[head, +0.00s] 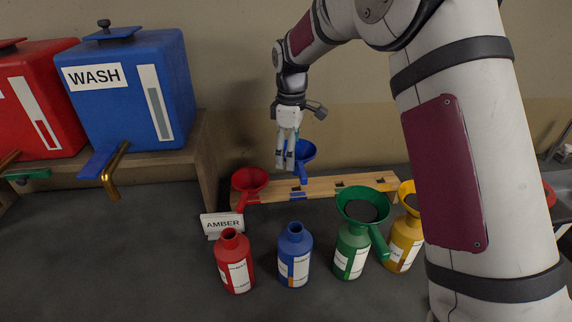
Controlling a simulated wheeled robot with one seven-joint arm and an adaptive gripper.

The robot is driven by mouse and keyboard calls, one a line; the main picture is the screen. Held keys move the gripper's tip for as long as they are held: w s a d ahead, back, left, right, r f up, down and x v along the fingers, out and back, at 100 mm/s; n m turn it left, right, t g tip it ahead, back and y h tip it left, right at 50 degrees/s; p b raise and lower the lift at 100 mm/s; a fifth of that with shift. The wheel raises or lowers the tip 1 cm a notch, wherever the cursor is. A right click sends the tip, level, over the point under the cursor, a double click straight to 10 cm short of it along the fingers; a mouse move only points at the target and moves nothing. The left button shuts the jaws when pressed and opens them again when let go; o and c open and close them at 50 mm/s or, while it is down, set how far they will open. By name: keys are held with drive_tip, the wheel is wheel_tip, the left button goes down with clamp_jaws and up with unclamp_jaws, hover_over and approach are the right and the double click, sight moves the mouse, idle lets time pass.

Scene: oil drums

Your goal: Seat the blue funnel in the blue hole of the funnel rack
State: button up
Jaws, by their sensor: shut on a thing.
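My gripper (287,158) points down over the left part of the wooden funnel rack (322,187) and is shut on the blue funnel (306,151). The funnel is upright, its bowl just right of the fingers. Its spout is at the rack near a blue marking (298,193); I cannot tell whether it is in the hole. Further right on the rack are more dark holes with coloured marks. The fingers hide part of the funnel.
A red funnel (249,181) is at the rack's left end. In front stand a red bottle (233,262), a blue bottle (294,257), a green bottle with a green funnel (362,207), and a yellow bottle (405,240). An AMBER sign (222,225) and a blue WASH tank (133,95) are left.

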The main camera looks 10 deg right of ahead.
drive_tip(key=shift+w+d+f, duration=0.15)
drive_tip(key=shift+w+f, duration=0.05)
drive_tip(key=shift+w, duration=0.2)
drive_tip(key=shift+w+d+f, duration=0.1)
drive_tip(key=shift+w+f, duration=0.1)
drive_tip(key=shift+w, duration=0.2)
drive_tip(key=shift+f, duration=2.25)
drive_tip(key=shift+f+b, duration=1)
drive_tip(key=shift+f, duration=0.95)
idle(1.1)
drive_tip(key=o, duration=1.2)
wheel_tip(320, 180, up, 12)
drive_tip(key=shift+s, duration=0.1)
